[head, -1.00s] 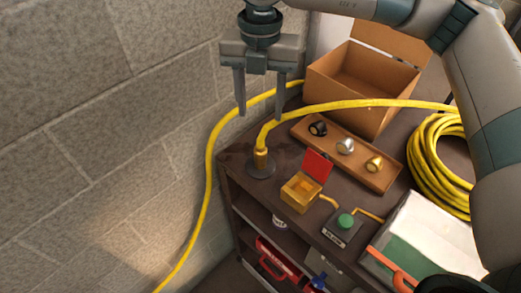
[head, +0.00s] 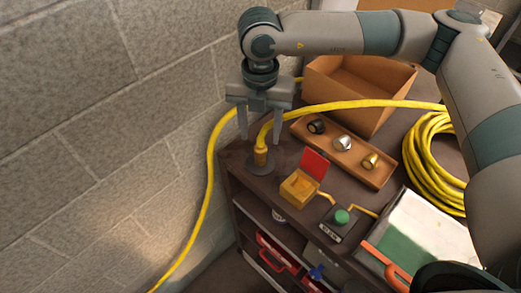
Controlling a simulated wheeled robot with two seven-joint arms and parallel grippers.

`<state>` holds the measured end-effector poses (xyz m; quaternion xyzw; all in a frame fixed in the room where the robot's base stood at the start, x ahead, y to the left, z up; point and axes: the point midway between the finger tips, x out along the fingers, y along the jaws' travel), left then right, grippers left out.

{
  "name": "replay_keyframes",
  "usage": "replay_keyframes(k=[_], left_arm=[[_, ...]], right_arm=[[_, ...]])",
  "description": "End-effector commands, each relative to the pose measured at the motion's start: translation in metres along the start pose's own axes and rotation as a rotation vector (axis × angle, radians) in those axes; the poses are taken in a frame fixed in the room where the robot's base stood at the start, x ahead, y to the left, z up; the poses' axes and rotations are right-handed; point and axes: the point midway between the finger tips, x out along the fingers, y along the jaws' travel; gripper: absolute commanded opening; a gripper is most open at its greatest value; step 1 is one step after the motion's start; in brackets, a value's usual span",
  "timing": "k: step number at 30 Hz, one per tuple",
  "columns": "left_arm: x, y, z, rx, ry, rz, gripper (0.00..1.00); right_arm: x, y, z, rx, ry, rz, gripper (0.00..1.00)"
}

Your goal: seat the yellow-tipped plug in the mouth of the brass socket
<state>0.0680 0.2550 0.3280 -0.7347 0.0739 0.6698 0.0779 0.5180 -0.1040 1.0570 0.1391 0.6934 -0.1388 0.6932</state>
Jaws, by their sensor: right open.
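The yellow-tipped plug (head: 261,157) appears to be the brass-yellow end of a thick yellow cable. The brass socket (head: 370,161) appears to be the gold piece at the right end of a brown tray (head: 348,160), beside a silver one (head: 342,143) and a black one (head: 317,127). My right gripper (head: 260,132) is open and points down, its fingertips on either side of the cable just above the plug in the picture. Contact cannot be told. My left gripper is not in view.
A small yellow box with a raised red lid (head: 316,164) and a green button (head: 342,216) stand right of the plug. A cardboard box (head: 345,97) and coiled yellow cable (head: 420,150) lie farther back and right. A block wall (head: 100,120) borders the left.

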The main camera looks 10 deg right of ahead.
Motion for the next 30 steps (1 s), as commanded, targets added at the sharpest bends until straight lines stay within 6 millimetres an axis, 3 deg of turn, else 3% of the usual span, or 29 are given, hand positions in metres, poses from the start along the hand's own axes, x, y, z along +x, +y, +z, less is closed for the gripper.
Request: replay_keyframes(k=[9,15,30], left_arm=[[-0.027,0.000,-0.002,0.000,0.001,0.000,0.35],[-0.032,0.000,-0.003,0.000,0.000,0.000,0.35],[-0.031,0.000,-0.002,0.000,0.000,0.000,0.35]], right_arm=[[0.027,-0.001,0.002,0.000,0.002,-0.003,0.48],[0.045,-0.001,0.003,0.000,0.000,-0.001,0.48],[0.047,-0.001,0.003,-0.001,-0.001,0.000,0.46]])
